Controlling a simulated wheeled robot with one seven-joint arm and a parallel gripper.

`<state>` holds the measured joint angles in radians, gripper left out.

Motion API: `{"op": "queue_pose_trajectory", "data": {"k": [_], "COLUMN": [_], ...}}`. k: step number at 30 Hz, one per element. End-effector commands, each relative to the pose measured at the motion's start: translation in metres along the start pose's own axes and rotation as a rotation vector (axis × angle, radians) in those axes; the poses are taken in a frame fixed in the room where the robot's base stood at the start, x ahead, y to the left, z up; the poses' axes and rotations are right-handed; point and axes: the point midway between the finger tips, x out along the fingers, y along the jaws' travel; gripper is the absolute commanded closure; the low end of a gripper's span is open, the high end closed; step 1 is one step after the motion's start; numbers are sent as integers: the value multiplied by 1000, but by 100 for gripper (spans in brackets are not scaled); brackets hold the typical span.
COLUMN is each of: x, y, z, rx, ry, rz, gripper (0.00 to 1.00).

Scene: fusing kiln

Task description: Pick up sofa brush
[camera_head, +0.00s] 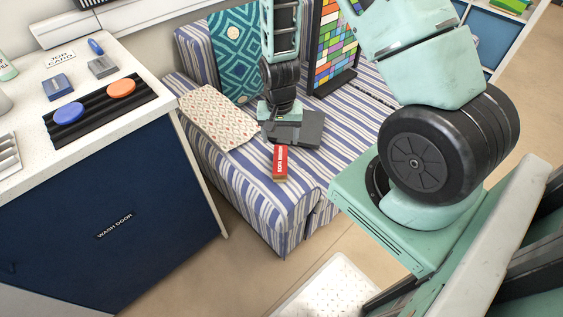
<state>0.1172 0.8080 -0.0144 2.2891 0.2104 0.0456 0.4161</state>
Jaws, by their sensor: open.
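A small red block-like item with a white label (280,161), which looks like the sofa brush, lies on the seat of the striped sofa (262,205), near its front edge. The label is too small to read surely. My gripper (291,133) is over the seat, just beyond the red item in the picture. It is open and appears empty. Its fingertips are hard to make out from above, and I cannot tell how high it is over the seat or whether it touches the item.
A patterned cloth (215,117) drapes the sofa's left arm. A teal cushion (235,50) and a colourful tile panel (335,45) stand behind my gripper. A white counter (30,100) holds a black ribbed mat (95,112) with blue and orange discs. Floor shows in front.

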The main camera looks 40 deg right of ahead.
Motion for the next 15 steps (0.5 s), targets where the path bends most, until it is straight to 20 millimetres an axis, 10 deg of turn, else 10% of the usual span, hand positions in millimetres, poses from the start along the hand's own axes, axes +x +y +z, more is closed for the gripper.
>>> {"op": "queue_pose_trajectory", "data": {"k": [15], "x": [63], "y": [0], "z": [1], "rx": [-2], "ry": [-1], "rz": [-1], "gripper": [34]}}
